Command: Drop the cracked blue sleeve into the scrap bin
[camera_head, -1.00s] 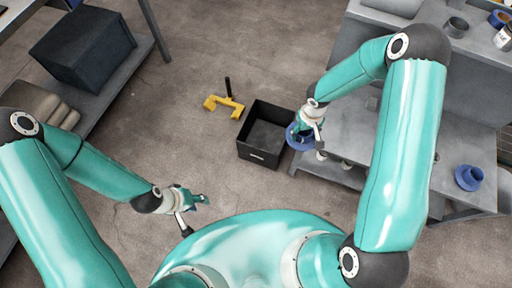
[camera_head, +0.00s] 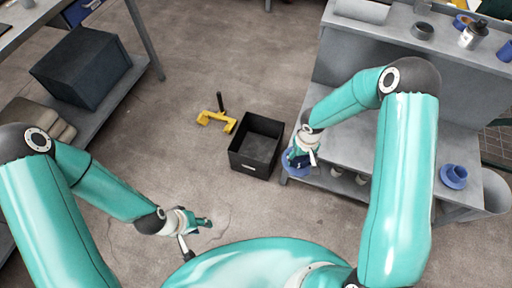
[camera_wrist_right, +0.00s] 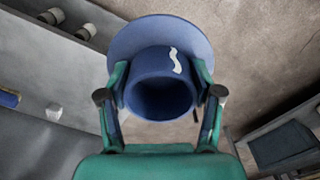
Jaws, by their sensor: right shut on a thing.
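My right gripper (camera_head: 300,158) is shut on a blue flanged sleeve (camera_head: 291,163), which it holds near the left end of the grey bench. In the right wrist view the sleeve (camera_wrist_right: 162,62) sits between both fingers, its round opening facing the camera and a white jagged mark on its upper side. A black open bin (camera_head: 248,167) with a small pale label stands on the floor just left of the held sleeve, apart from it. Its visible inside looks empty. My left gripper (camera_head: 203,222) hangs over bare floor at lower left; its finger opening is unclear.
A yellow tool (camera_head: 216,118) with a black upright handle lies left of the bin. Another blue sleeve (camera_head: 454,177) stands on the grey bench (camera_head: 345,142) at right. A dark box (camera_head: 82,68) sits on the left shelf. Floor between is clear.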

